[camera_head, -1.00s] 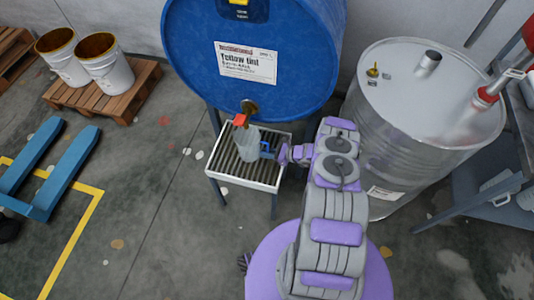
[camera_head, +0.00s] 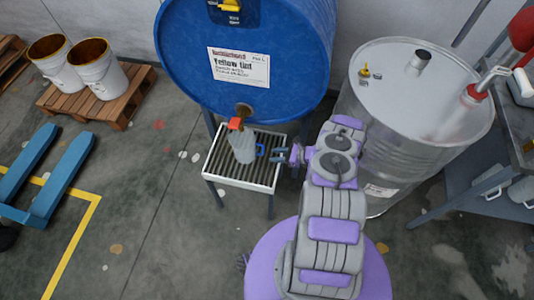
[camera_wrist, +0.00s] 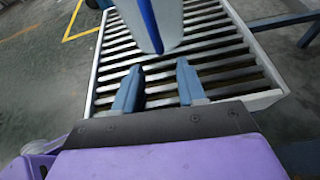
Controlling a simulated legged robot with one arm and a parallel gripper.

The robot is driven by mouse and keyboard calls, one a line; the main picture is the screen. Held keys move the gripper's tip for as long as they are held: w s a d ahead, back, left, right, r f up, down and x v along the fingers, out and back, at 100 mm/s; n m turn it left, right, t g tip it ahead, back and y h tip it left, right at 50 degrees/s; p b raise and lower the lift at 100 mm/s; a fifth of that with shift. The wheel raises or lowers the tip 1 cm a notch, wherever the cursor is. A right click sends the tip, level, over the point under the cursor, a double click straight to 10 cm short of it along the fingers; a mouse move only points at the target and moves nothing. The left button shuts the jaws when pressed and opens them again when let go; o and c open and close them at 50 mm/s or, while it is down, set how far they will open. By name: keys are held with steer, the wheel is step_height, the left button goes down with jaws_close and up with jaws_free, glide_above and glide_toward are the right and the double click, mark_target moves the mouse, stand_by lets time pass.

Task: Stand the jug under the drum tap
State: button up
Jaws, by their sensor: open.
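The pale translucent jug (camera_head: 242,147) with a blue handle (camera_head: 260,150) stands on the slatted drip tray (camera_head: 213,164), below the red tap (camera_head: 235,123) of the blue drum (camera_head: 195,45). My gripper (camera_head: 280,154) is just right of the jug, its fingers apart and clear of the handle. In the wrist view, the open blue fingers of my gripper (camera_wrist: 157,87) show with only the tray slats (camera_wrist: 205,77) between them. The jug (camera_wrist: 165,10) with its blue handle strip (camera_wrist: 150,25) is just ahead. Its upper part is cut off there.
A silver drum (camera_head: 405,105) stands close to the right of my arm. Two white buckets (camera_head: 98,72) on a wooden pallet (camera_head: 110,110) are at the far left. A blue pallet fork (camera_head: 45,190) lies on the left floor. The floor before the tray is clear.

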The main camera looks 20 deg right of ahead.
steer(key=shift+p+v, duration=0.35)
steer(key=shift+v, duration=2.05)
